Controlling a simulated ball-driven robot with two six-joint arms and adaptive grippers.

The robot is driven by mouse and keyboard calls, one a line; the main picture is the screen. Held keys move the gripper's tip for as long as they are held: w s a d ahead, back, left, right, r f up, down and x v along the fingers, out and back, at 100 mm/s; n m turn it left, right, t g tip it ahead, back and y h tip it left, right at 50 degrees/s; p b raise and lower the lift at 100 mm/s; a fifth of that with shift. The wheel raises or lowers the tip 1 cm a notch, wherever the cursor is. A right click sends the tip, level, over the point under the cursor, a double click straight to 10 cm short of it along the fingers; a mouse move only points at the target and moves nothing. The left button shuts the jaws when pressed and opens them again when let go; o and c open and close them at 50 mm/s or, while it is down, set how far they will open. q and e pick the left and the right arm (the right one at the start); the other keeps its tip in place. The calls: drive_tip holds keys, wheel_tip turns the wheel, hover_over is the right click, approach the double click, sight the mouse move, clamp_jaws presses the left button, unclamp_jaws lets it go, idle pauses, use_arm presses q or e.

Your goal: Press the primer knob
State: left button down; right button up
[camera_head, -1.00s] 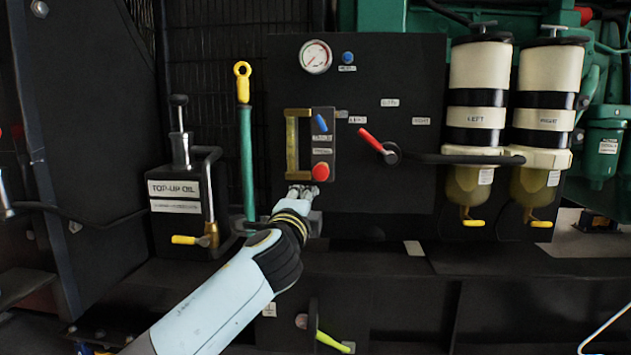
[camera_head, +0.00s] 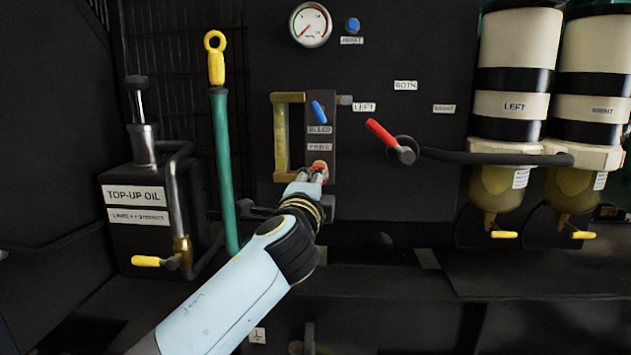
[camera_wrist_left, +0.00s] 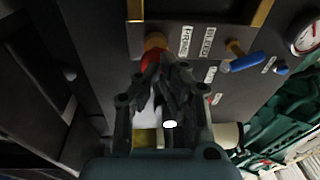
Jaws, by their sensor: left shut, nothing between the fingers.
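The red primer knob (camera_head: 320,164) sits below the "PRIME" label on a small dark panel, under the blue "BLEED" lever (camera_head: 319,111). My left gripper (camera_head: 312,176) comes up from below, shut and empty, with its fingertips overlapping the lower part of the knob. In the left wrist view the red knob (camera_wrist_left: 150,62) shows on its brass-coloured collar (camera_wrist_left: 155,41), just ahead of the closed fingers (camera_wrist_left: 174,72). The fingers hide part of the knob. I cannot tell whether they touch it. My right gripper is out of view.
A yellow bracket (camera_head: 281,138) stands just left of the knob panel. A red selector lever (camera_head: 385,134) is to the right, and two filters (camera_head: 514,72) stand further right. The green-handled lever (camera_head: 222,150) and top-up oil can (camera_head: 135,185) are at left.

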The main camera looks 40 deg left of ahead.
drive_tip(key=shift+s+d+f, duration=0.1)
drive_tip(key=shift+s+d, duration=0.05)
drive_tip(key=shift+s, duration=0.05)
use_arm(q)
drive_tip(key=x, duration=0.2)
drive_tip(key=shift+w+a, duration=0.2)
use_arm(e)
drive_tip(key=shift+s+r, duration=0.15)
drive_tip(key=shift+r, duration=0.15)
use_arm(q)
drive_tip(key=shift+r, duration=0.1)
